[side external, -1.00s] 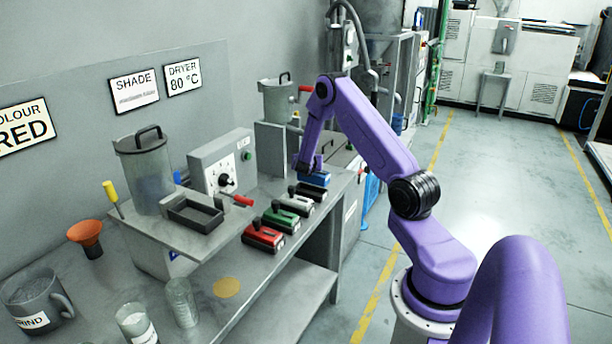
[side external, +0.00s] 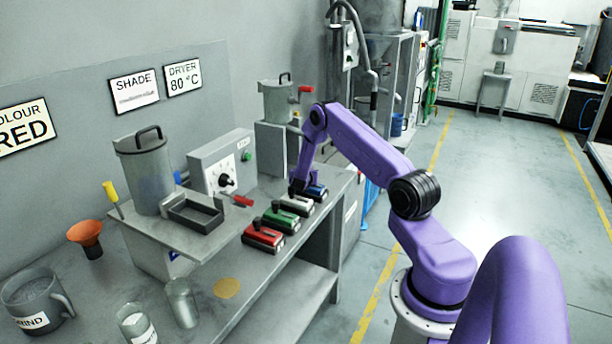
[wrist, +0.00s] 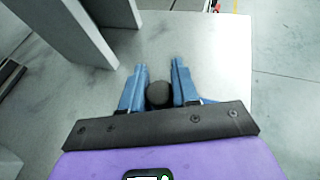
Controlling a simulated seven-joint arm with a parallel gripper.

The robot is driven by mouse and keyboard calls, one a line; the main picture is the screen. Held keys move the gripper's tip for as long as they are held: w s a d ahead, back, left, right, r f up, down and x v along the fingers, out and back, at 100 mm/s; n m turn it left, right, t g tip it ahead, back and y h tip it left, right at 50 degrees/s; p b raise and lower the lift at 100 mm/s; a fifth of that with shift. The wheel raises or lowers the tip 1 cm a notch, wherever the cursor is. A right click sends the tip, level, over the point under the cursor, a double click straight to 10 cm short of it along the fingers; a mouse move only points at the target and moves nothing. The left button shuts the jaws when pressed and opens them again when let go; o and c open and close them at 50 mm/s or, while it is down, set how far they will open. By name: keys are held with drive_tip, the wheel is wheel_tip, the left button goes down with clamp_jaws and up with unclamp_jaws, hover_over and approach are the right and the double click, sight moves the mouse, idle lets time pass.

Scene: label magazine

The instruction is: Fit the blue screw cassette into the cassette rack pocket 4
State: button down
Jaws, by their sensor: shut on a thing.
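The blue screw cassette (side external: 317,192) is at the far end of a row of cassettes on the bench, lined up with the others. My gripper (side external: 298,186) is low over its left end and shut on it. In the wrist view, my gripper (wrist: 159,76) has its two fingers on either side of a dark round knob. The white cassette (side external: 297,205), green cassette (side external: 281,220) and red cassette (side external: 263,238) sit nearer in the row. The rack pockets are hidden under the cassettes, and I cannot tell if the blue one is fully down.
A grey control box (side external: 221,162) with a dial and a dark open tray (side external: 193,214) stand left of the row. A lidded canister (side external: 146,170), an orange funnel (side external: 86,238) and a labelled mug (side external: 35,300) are further left. The bench's right edge runs close beside the cassettes.

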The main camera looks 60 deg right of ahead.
drive_tip(key=shift+f, duration=0.1)
drive_tip(key=c, duration=0.8)
unclamp_jaws()
drive_tip(key=shift+c, duration=0.2)
